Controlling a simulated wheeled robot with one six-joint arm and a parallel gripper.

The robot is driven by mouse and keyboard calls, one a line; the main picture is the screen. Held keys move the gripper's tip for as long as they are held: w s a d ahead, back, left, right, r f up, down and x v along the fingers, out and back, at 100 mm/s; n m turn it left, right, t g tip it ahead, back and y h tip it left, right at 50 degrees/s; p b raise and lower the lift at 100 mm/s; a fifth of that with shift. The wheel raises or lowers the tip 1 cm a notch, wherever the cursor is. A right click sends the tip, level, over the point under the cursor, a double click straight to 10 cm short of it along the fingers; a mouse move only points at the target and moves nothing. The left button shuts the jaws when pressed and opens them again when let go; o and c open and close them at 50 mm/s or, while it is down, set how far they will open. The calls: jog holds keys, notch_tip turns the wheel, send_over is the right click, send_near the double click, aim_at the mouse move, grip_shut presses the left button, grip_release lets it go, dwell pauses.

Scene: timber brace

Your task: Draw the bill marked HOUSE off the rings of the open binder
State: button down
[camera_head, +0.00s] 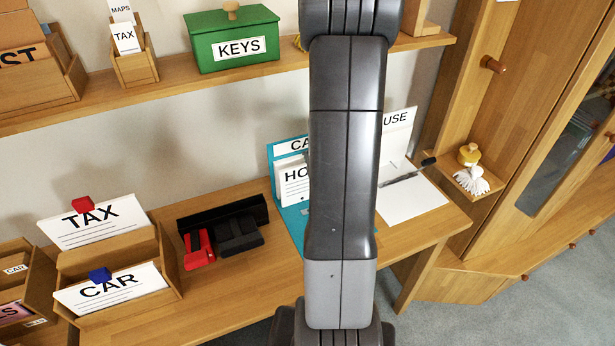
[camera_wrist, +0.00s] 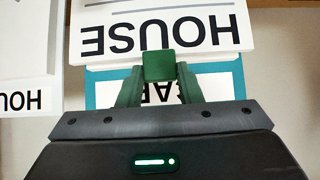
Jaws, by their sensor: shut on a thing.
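The bill marked HOUSE (camera_wrist: 160,33) fills the top of the wrist view, upside down, with a green grip block (camera_wrist: 158,66) at its edge. My gripper (camera_wrist: 158,78) is shut on that block. In the head view, the bill's left part, reading HO (camera_head: 293,184), shows beside my arm, in front of the open blue binder (camera_head: 276,153). The binder's label begins CA; in the wrist view the blue binder (camera_wrist: 238,80) shows behind the bill. My arm hides my gripper and much of the binder in the head view. The rings are not visible, so I cannot tell whether the bill touches them.
A white board ending in USE (camera_head: 397,135) stands right of my arm, above a white sheet (camera_head: 410,198) with a pen. Left are black and red desk items (camera_head: 225,228) and a wooden rack (camera_head: 160,300) with TAX and CAR bills. A shelf (camera_head: 170,88) runs above.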

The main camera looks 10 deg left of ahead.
jog(key=shift+s+d, duration=0.7)
jog(key=shift+s, duration=0.35)
dwell(1.3)
dwell(0.3)
